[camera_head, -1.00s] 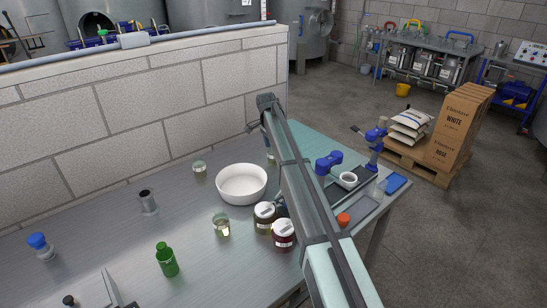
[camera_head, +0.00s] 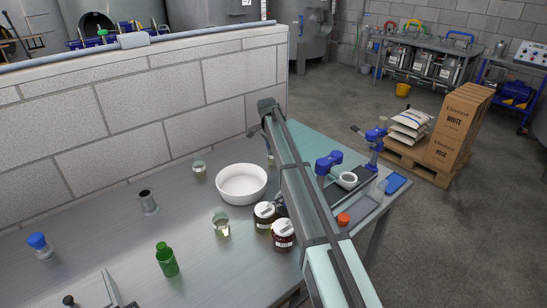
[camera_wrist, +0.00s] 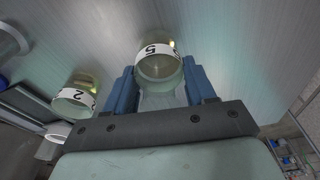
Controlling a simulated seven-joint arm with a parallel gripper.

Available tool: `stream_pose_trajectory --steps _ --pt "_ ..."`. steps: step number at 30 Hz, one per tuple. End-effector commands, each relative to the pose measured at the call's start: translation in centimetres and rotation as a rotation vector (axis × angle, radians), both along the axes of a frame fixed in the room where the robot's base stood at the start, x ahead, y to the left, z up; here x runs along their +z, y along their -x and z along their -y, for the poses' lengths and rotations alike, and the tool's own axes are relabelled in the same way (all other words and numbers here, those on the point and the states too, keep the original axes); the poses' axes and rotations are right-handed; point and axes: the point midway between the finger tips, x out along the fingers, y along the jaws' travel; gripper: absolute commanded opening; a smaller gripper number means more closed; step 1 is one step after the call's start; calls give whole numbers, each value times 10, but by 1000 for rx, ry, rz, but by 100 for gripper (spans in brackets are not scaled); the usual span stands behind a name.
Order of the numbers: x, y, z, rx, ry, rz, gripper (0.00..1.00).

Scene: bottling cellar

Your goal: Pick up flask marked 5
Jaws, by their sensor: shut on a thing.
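The flask marked 5 (camera_wrist: 158,65) is a clear, pale greenish vessel with a white band and a black 5. In the wrist view it sits between the blue fingers of my gripper (camera_wrist: 160,82), which are shut on it from both sides. A similar flask marked 2 (camera_wrist: 76,98) stands apart to the left in that view. In the head view my arm hides the gripper, and I cannot tell the held flask there.
In the head view a white bowl (camera_head: 241,184), two dark lidded jars (camera_head: 264,216) (camera_head: 283,235), a small glass (camera_head: 221,225) and a green bottle (camera_head: 166,260) stand left of my arm. A block wall (camera_head: 140,110) backs the bench. Clear bench lies between the objects at left.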

Motion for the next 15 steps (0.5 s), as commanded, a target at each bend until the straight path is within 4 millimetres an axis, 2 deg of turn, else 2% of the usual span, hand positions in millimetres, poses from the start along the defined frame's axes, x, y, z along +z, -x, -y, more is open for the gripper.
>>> stream_pose_trajectory --steps 3,10,15 --pt "0 0 0 0 0 0 19" --pt "2 0 0 0 -1 1 19" --pt "20 -1 0 0 0 2 19"
